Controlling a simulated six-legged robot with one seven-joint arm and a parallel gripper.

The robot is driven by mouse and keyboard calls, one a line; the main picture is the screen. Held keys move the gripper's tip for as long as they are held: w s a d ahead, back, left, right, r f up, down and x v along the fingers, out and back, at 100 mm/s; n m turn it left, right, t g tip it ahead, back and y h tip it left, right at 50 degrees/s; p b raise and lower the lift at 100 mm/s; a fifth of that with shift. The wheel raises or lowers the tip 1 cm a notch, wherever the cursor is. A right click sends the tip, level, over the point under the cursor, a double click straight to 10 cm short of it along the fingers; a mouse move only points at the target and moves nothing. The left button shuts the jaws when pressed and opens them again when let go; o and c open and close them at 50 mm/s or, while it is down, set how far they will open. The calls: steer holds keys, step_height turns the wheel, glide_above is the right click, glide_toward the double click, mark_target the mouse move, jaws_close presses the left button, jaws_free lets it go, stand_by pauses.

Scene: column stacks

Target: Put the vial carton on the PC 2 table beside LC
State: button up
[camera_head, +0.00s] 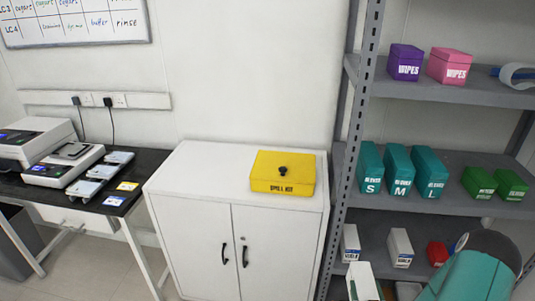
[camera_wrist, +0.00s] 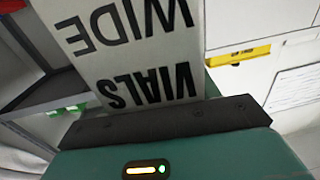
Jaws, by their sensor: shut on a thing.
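My gripper (camera_wrist: 165,122) is shut on a white vial carton (camera_wrist: 130,45), which fills the upper middle of the wrist view. Its dark lettering reads "WIDE VIALS", upside down in that view. In the head view, a tilted white carton (camera_head: 362,281) shows at the bottom edge beside my teal arm, and it looks like the held one. My fingertips are hidden there. Two more white vial cartons stand on the lower shelf, one at the left (camera_head: 350,243) and one to its right (camera_head: 400,248). No table label reading PC 2 or LC is readable.
A grey shelf rack (camera_head: 450,92) at the right holds wipes boxes, teal glove boxes and green boxes. A white cabinet (camera_head: 205,180) carries a yellow spill kit (camera_head: 283,173). At the left, a black-topped table (camera_head: 145,168) holds several devices. Floor shows between table and cabinet.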

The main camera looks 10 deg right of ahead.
steer(key=w+a+r+n+y, duration=0.15)
steer(key=w+a+r, duration=0.25)
steer(key=w+a, duration=0.6)
steer(key=w+a+r+n+y, duration=0.1)
steer(key=w+a+r+y, duration=0.3)
steer(key=w+a, duration=0.6)
steer(key=s+a+f+h, duration=0.1)
steer(key=s+a+f, duration=0.2)
steer(key=s+f, duration=0.2)
steer(key=shift+s, duration=0.8)
steer(key=shift+h, duration=0.25)
